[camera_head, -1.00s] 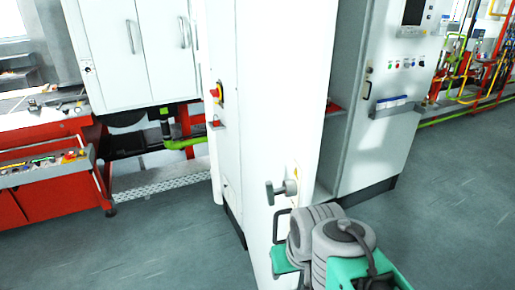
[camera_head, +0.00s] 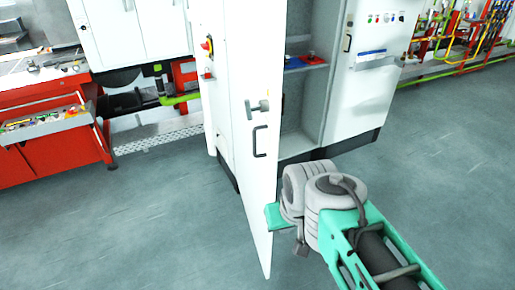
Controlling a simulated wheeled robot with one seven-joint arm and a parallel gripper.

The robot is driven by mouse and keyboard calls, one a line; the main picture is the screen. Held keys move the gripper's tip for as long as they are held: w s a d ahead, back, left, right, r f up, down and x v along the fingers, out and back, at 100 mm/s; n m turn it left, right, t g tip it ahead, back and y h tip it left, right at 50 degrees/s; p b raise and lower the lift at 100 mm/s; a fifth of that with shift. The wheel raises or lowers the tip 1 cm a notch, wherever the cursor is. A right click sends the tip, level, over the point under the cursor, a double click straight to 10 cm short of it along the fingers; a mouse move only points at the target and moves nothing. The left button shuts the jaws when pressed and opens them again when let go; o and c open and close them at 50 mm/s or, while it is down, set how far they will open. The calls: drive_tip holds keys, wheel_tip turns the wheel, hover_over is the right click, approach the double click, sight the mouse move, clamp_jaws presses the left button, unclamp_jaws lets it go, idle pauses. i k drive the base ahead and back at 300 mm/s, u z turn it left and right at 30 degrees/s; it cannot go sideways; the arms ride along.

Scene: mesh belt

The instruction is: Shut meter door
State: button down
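The white meter door (camera_head: 240,75) stands open in the head view, seen at a steep angle. It has a dark handle (camera_head: 259,141) and a grey latch knob (camera_head: 258,106) above it. Behind it to the right is the open cabinet (camera_head: 305,105) it belongs to. My arm comes in from the lower right, with teal and grey links. My gripper (camera_head: 285,220) is at the lower part of the door, below the handle, and overlaps its edge in the picture. Its fingers are not clear, and I cannot tell whether it touches the door.
Inside the cabinet a shelf (camera_head: 300,64) holds blue and red items. A red workbench (camera_head: 55,140) with an open drawer stands at the left. Pipes (camera_head: 470,40) run along the far right. Grey floor (camera_head: 440,180) lies clear at the right and front.

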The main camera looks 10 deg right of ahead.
sight(255, 30)
drive_tip(key=u, duration=0.6)
drive_tip(key=i, duration=0.6)
drive_tip(key=u, duration=0.55)
